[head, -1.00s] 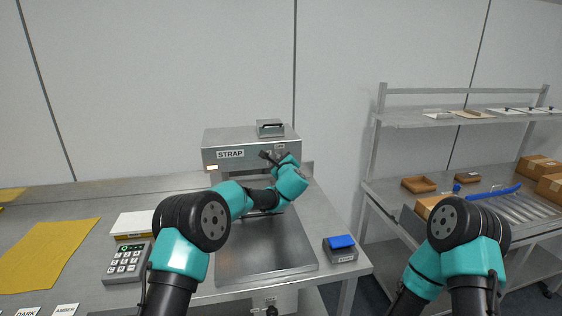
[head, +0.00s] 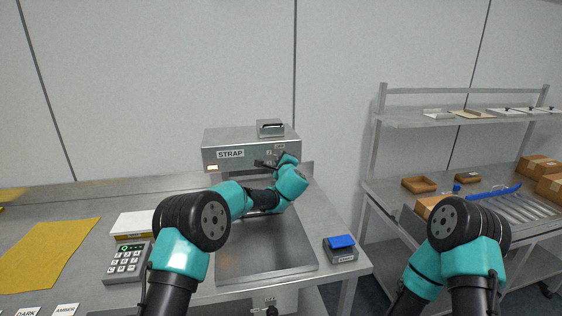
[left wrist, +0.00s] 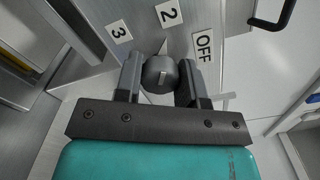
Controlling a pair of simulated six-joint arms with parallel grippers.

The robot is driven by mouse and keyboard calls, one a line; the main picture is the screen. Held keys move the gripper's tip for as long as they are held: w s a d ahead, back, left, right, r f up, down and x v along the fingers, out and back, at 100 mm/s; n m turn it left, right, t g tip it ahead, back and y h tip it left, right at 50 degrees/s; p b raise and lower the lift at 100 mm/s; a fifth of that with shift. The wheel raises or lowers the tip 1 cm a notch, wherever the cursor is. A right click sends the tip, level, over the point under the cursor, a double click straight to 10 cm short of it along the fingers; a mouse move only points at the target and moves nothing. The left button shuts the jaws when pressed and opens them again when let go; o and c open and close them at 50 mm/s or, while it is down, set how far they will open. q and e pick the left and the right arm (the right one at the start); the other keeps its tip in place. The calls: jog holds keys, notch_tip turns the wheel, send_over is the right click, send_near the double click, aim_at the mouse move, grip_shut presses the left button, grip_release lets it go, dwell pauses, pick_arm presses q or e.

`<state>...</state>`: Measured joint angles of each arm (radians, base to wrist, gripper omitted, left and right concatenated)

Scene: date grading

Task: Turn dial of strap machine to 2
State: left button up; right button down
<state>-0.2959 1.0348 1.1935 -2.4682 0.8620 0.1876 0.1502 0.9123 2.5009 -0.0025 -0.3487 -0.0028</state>
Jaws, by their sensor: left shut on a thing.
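The strap machine (head: 215,140) is a grey metal box with a STRAP label, standing at the back of the table. Its dial (left wrist: 160,73) is a dark round knob with a pale mark, seen in the left wrist view. The labels 3 (left wrist: 118,30), 2 (left wrist: 168,14) and OFF (left wrist: 204,45) sit around it, with 2 above the knob in this view. My left gripper (left wrist: 160,80) is shut on the dial, one finger on each side. In the head view my left wrist partly hides the machine's front and the dial. My right arm is at lower right, its gripper out of sight.
A steel plate (head: 260,257) lies below the machine. A keypad scale (head: 127,262) and yellow cloth (head: 45,255) are at left. A grey block with a blue top (head: 341,243) stands at the table's right. A shelf rack (head: 380,150) with boxes is farther right.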

pick_arm(q)
jog(key=o, duration=0.9)
jog(key=shift+s, duration=0.15)
jog(key=v, duration=1.7)
jog(key=shift+s, duration=0.1)
